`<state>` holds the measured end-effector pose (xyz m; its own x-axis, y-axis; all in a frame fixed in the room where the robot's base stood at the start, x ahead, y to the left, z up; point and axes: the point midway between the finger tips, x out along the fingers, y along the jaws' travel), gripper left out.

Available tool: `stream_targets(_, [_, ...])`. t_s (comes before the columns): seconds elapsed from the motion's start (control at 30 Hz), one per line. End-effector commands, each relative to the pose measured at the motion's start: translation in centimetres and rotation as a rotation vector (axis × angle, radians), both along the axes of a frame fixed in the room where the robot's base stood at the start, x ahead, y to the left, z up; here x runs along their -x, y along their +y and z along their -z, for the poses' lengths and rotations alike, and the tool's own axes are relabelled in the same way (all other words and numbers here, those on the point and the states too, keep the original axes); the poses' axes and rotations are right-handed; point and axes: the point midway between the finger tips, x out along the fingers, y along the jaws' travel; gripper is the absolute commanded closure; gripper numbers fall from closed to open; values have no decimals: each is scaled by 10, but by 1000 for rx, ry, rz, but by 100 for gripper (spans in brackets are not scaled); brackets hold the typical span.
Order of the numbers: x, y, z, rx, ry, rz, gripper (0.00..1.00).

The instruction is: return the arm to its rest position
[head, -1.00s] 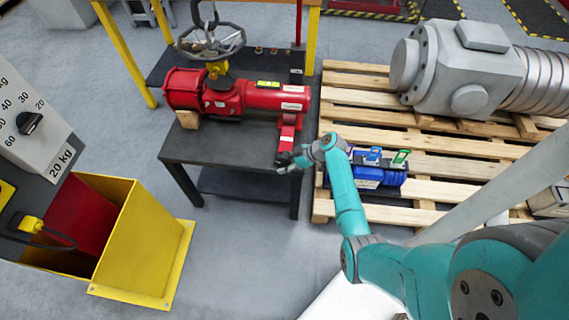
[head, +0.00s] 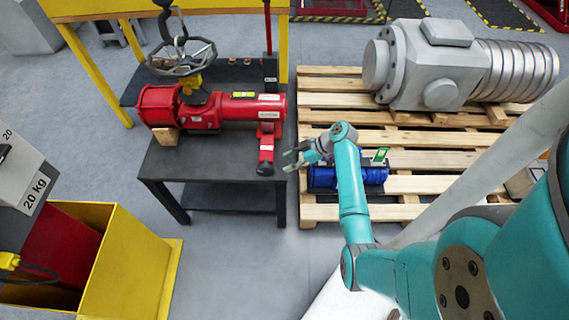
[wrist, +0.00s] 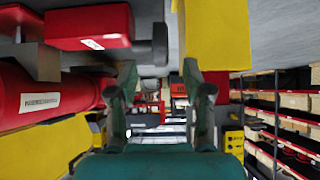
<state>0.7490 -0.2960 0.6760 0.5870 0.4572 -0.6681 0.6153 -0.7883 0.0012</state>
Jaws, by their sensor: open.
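My teal arm (head: 352,195) reaches out from the lower right of the head view, with its forearm raised. My gripper (head: 290,160) is at its end, pointing left, just right of the red valve actuator's end. In the wrist view my gripper (wrist: 160,85) shows two fingers spread apart with nothing between them. The red valve actuator (head: 222,108) lies on the dark table, with a grey handwheel (head: 182,58) above it. Its red lever (head: 266,148) hangs at the table's right edge, a little left of my fingers and apart from them.
A wooden pallet (head: 330,115) on the right holds a large grey actuator (head: 430,65) and a blue one (head: 360,175), partly behind my arm. A yellow bin (head: 130,260) stands at lower left. Grey floor (head: 240,250) is clear between bin and arm.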

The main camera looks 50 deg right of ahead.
Motion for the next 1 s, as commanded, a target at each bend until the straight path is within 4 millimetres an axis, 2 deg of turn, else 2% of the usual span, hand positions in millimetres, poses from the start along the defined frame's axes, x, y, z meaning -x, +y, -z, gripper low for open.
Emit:
stream_targets(0.67, [1, 4, 3, -1, 6, 7, 50])
stream_targets(0.77, [3, 21, 15, 1, 25, 39, 50])
stream_targets(1.0, [26, 93, 62, 23, 98, 210, 50])
